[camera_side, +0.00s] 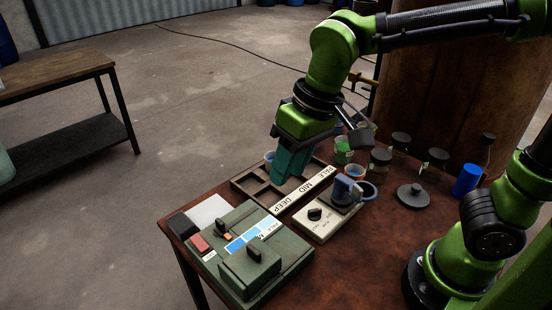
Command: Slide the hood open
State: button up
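A dark green instrument box (285,265) sits at the front left corner of the table. A raised green hood (248,270) with a black upright handle (254,250) is on its near part. I cannot tell if the hood is fully closed. My gripper (290,172), with teal fingers, points down over the wooden tray, behind and right of the box, apart from the hood. Whether the fingers are open or hold anything is unclear.
The compartment tray (300,192) is labelled PALE, MID, DEEP. A beige device (318,226) with a black knob and a blue-grey part stands right of the box. Several jars, a black lidded piece (412,195) and a blue cylinder (467,181) stand at the right. A large wooden vat (450,95) rises behind.

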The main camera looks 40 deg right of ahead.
jog(key=g+h, duration=0.1)
jog(key=g, duration=0.1)
send_over(253, 249)
jog(key=d, duration=0.1)
jog(key=shift+a+r+h, duration=0.5)
jog(key=shift+r+h, duration=0.1)
jog(key=shift+r, duration=0.15)
jog(key=shift+m, duration=0.3)
notch_tip(253, 249, down, 16)
jog(key=shift+f, duration=0.2)
grip_shut()
dwell(0.4)
